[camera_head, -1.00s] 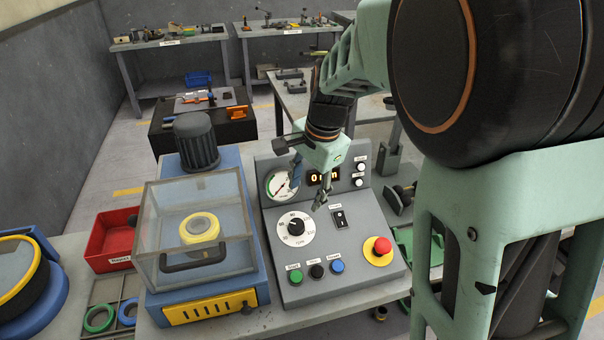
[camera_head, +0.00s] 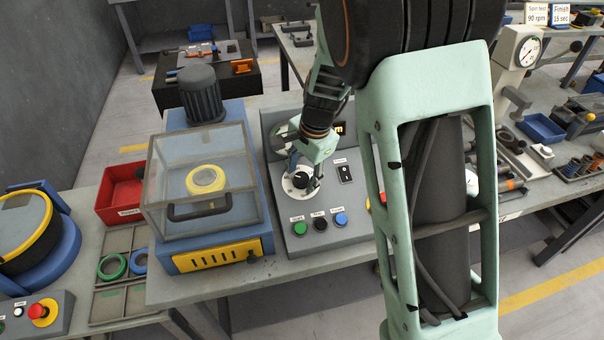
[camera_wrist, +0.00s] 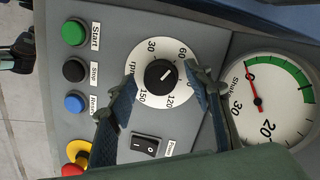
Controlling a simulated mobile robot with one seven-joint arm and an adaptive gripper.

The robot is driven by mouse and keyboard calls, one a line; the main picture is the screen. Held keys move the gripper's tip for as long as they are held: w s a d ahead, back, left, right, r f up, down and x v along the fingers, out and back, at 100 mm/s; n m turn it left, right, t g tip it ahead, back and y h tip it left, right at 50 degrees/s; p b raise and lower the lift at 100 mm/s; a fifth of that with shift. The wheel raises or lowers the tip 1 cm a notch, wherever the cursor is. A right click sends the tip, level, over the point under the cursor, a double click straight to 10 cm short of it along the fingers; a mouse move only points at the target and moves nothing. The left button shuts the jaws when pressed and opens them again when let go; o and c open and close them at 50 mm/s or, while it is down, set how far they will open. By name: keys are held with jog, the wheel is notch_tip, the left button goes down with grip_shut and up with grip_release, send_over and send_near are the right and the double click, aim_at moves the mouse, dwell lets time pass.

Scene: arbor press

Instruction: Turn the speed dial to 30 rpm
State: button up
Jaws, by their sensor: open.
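The speed dial is a black knob (camera_wrist: 160,75) on a round white scale (camera_wrist: 137,58) marked in rpm. In the wrist view 30 shows at the scale's upper edge, 60 at upper right, 120 and 150 below. The knob's pale pointer line seems to point to the upper right, near 60; its exact reading is unclear. My gripper (camera_wrist: 165,84) is open, with one finger on each side of the knob and no clear contact. Its right finger hides part of the scale. In the head view my gripper (camera_head: 302,176) is down over the dial (camera_head: 300,182).
The control panel carries green, black and blue buttons (camera_wrist: 76,73), a power switch (camera_wrist: 145,146), a red emergency stop (camera_wrist: 77,155) and a gauge (camera_wrist: 268,105). A machine with a clear cover (camera_head: 205,175) stands just left of the panel.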

jog(key=shift+c, duration=0.2)
jog(key=c, duration=1.1)
jog(key=shift+n, duration=0.4)
jog(key=n+h+b, duration=0.1)
jog(key=n, duration=0.4)
jog(key=shift+n+b, duration=0.3)
jog(key=shift+b, duration=0.05)
jog(key=n+b, duration=0.1)
jog(key=n, duration=0.4)
jog(key=shift+s+h+b, duration=0.1)
jog(key=shift+h+b, duration=0.2)
jog(key=shift+h, duration=0.1)
jog(key=shift+n, duration=0.3)
jog(key=o, duration=1.1)
